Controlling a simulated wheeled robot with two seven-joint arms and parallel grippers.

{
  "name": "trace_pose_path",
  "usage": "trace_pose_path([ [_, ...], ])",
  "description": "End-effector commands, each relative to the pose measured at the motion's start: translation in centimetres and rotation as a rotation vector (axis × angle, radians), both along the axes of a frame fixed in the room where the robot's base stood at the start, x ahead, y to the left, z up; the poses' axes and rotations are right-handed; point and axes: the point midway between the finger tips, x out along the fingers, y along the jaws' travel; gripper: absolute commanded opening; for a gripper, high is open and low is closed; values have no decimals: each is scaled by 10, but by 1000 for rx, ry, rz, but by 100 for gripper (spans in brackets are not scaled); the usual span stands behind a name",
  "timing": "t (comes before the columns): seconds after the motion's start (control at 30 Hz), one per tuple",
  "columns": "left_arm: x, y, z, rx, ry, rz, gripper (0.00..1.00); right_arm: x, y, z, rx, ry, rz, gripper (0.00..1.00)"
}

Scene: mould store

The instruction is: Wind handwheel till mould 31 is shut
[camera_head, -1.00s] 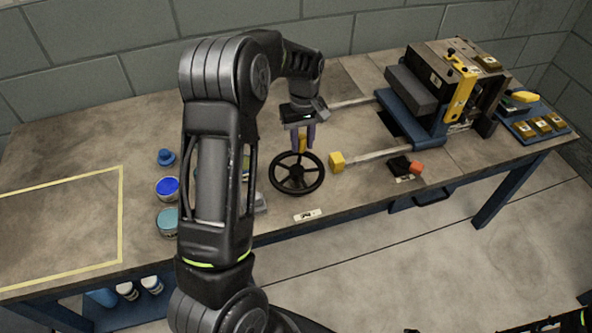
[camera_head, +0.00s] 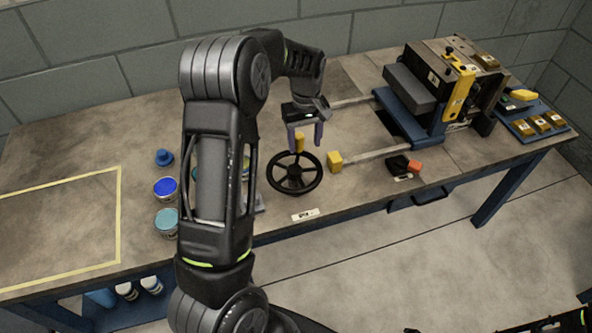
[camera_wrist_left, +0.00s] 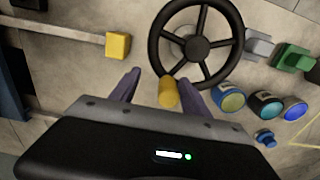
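The black handwheel (camera_head: 294,187) lies at the table's front part, with a yellow knob (camera_head: 299,143) on its far rim. My left gripper (camera_head: 305,138) is open above that rim. In the left wrist view the handwheel (camera_wrist_left: 155,46) is in front of the left gripper (camera_wrist_left: 160,90), and the yellow knob (camera_wrist_left: 168,93) stands between its spread purple fingers, with gaps showing beside it. The mould (camera_head: 480,97) sits in the blue-framed press at the right, behind a yellow bar (camera_head: 459,93). Its number cannot be read, and whether its halves touch cannot be told.
Two rails run left from the press; the nearer ends in a yellow block (camera_head: 335,161) close to the handwheel. An orange-and-black item (camera_head: 404,166) lies right of it. Paint tins (camera_head: 165,188) stand left, partly behind my arm. A blue tray (camera_head: 518,128) holds brass-coloured blocks.

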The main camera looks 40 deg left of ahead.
Motion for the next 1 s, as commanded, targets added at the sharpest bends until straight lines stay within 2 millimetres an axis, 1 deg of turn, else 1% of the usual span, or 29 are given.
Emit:
trace_pose_path([
  [0.17,0,0,13,1,-1,1,55,0,0,10,0,1,0,36],
  [0.8,-1,0,83,1,1,0,55,-5,-2,55,-11,16,-4,36],
  [0.9,-1,1,89,1,1,1,55,-6,-3,58,-11,19,-4,36],
  [1.0,-1,1,90,1,1,1,55,-6,-3,59,-12,20,-5,36],
])
